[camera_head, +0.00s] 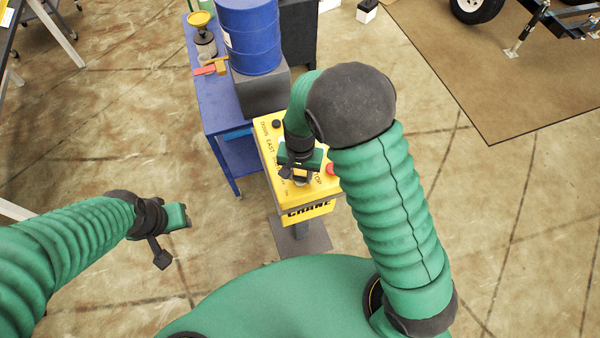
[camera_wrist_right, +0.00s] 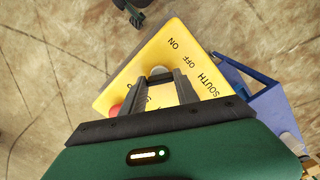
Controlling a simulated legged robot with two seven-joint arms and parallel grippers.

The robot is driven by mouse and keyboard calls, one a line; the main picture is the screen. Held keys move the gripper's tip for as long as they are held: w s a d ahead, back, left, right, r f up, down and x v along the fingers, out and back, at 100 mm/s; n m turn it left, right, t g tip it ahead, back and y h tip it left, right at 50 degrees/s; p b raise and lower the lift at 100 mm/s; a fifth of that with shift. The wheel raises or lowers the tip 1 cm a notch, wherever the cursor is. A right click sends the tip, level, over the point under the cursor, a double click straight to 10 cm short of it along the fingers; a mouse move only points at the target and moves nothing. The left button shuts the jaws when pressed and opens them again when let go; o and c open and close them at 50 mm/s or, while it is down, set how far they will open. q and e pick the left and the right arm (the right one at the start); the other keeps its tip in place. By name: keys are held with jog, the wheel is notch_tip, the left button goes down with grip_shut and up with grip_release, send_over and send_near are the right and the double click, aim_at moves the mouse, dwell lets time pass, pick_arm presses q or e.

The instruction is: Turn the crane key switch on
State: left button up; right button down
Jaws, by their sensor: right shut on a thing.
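The yellow crane control box (camera_head: 268,133) stands on a post in front of me, with "CRANE" on its front edge. Its face also fills the middle of the right wrist view (camera_wrist_right: 205,62). The key switch (camera_wrist_right: 158,70) is a small grey round part beside the "ON" and "OFF" labels. My right gripper (camera_head: 300,176) is over the lower part of the panel. In the wrist view its fingers (camera_wrist_right: 168,78) are shut on the key switch, largely hiding it; I cannot read its exact angle. My left gripper (camera_head: 178,217) hangs away from the box, its jaws unclear.
A red button (camera_head: 332,169) sits right of my right gripper and a black knob (camera_head: 277,124) at the panel's far end. Floor to the left is clear.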

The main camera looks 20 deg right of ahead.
jog(key=shift+w+r, duration=0.15)
jog(key=shift+w, duration=0.1)
jog(key=c, duration=1.2)
grip_release()
jog(key=shift+o, duration=1.4)
jog(key=shift+s, duration=0.1)
notch_tip(320, 180, up, 16)
jog(key=b, duration=0.2)
jog(key=shift+r, duration=0.25)
jog(key=shift+f, duration=0.1)
